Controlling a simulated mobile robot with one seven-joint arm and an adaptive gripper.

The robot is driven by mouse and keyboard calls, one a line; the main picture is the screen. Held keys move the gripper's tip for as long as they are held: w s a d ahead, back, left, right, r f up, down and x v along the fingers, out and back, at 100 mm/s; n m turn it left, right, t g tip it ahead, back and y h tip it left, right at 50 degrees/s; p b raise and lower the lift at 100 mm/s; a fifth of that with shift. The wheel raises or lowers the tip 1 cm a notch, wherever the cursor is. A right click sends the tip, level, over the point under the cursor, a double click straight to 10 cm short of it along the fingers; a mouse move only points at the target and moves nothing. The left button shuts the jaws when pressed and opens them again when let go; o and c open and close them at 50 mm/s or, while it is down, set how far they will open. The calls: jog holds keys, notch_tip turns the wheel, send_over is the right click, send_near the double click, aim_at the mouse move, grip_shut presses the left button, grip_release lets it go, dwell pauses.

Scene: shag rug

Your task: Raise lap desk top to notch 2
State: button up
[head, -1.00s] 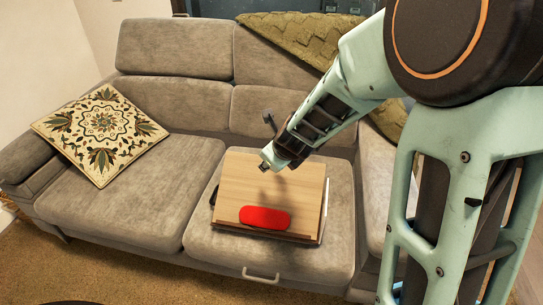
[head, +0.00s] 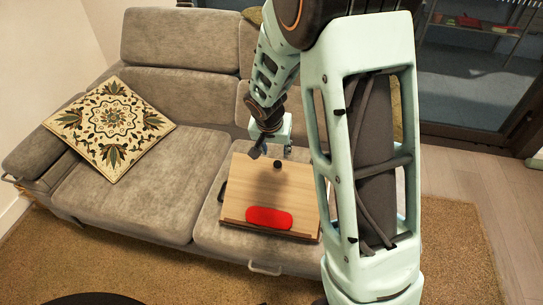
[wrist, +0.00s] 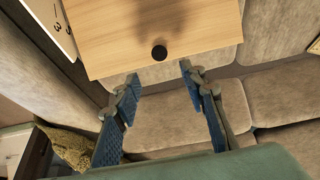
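The lap desk's light wooden top (head: 258,190) rests on the right sofa seat, sloping slightly toward the front. A red case (head: 269,217) lies along its front lip. A round black knob (head: 278,165) sits near the top's back edge. My gripper (head: 271,152) is above and behind that edge. In the wrist view the gripper (wrist: 159,77) is open and empty. Its fingertips are spread on either side of the line to the knob (wrist: 159,53), apart from it. The top's wood (wrist: 110,35) fills the upper middle there. The support under the top is hidden.
A pale strip with printed numbers (wrist: 48,22) shows beside the top in the wrist view. The sofa backrest (head: 185,58) rises behind the desk. A patterned cushion (head: 110,118) lies at the left.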

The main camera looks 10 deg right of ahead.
aim_at(277, 163)
jog(key=b+x, duration=0.2)
jog(key=x, duration=0.8)
jog(key=shift+w+f, duration=0.1)
jog(key=shift+f, duration=0.15)
jog(key=shift+c, duration=0.6)
grip_shut()
